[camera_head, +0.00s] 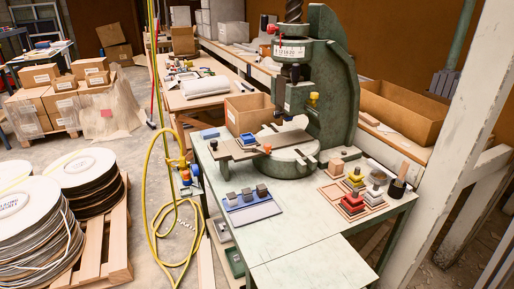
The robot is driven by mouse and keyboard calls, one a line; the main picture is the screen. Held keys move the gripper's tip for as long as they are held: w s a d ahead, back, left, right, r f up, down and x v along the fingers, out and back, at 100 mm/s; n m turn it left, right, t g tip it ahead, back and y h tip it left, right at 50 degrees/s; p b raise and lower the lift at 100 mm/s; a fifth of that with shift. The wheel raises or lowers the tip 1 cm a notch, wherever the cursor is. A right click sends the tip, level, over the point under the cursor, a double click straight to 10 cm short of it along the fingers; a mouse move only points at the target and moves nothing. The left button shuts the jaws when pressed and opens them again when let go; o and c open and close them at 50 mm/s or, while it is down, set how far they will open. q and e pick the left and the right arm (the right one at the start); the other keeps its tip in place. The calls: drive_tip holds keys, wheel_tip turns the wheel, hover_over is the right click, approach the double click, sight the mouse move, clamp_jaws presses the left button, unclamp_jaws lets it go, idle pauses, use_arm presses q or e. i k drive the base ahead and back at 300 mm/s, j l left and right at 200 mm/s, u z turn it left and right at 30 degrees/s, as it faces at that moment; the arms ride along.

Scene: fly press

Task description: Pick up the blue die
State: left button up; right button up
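Neither of my grippers is in view.
The green fly press (335,90) stands at the back of the bench (315,262). A blue tray (252,212) with three dark grey blocks lies at left. A dark cylinder (397,189) stands near the right edge. The front of the bench is clear.

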sight(246, 140)
drive_tip(key=i+j, duration=0.2)
drive_tip(key=j, duration=0.25)
drive_tip(key=i+j+z, duration=0.15)
drive_tip(key=j+z, duration=0.2)
drive_tip(key=i+j+z, duration=0.1)
drive_tip(key=j+z, duration=0.55)
drive_tip(key=i+j, duration=0.05)
